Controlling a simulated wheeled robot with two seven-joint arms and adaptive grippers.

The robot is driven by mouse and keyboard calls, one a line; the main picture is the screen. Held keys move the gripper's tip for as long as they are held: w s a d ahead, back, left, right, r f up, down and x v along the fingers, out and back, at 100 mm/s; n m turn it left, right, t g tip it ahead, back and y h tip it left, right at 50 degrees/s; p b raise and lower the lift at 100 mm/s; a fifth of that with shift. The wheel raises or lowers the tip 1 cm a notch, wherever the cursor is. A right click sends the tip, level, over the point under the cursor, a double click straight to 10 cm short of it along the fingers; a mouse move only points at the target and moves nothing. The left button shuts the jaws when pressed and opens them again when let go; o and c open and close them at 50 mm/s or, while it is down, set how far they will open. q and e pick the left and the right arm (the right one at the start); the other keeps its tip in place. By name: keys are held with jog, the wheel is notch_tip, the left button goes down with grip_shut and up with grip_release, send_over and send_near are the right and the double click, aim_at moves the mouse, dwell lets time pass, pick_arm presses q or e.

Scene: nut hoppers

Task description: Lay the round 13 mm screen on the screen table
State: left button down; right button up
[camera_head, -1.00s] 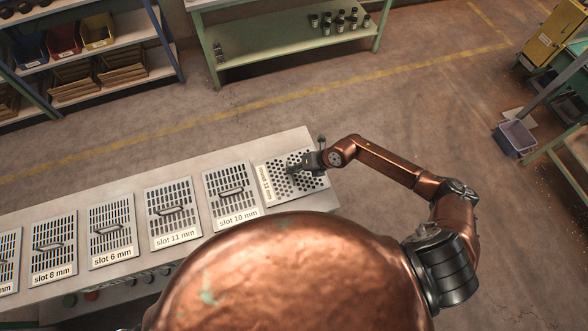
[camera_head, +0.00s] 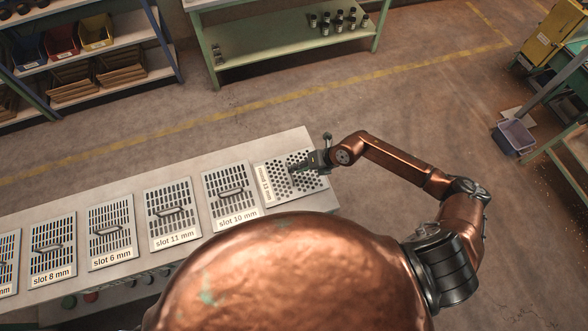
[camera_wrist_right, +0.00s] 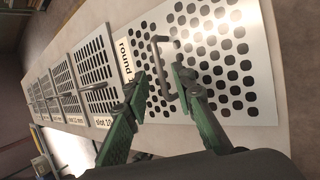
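The round 13 mm screen (camera_head: 270,185) is a pale metal plate with round holes. It lies flat at the right end of a long pale bench (camera_head: 150,165). In the right wrist view the screen (camera_wrist_right: 250,98) has its label on the left and a raised grey bar handle (camera_wrist_right: 156,50). My right gripper (camera_head: 300,166) is low over this screen. In the right wrist view its green fingers (camera_wrist_right: 158,80) are spread apart, one on each side of the handle, with gaps showing. I cannot tell which surface is the screen table. My left gripper is out of view.
Slotted screens lie in a row to the left, the slot 10 mm screen (camera_head: 231,195) nearest, then slot 11 mm (camera_head: 172,213). A green-framed table (camera_head: 290,45) with dark jars stands behind. A grey-purple bin (camera_head: 515,137) is at the right. Open floor lies between.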

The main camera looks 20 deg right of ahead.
jog(key=v, duration=0.8)
jog(key=shift+d+r, duration=0.2)
jog(key=shift+r, duration=0.05)
jog(key=shift+s, duration=0.1)
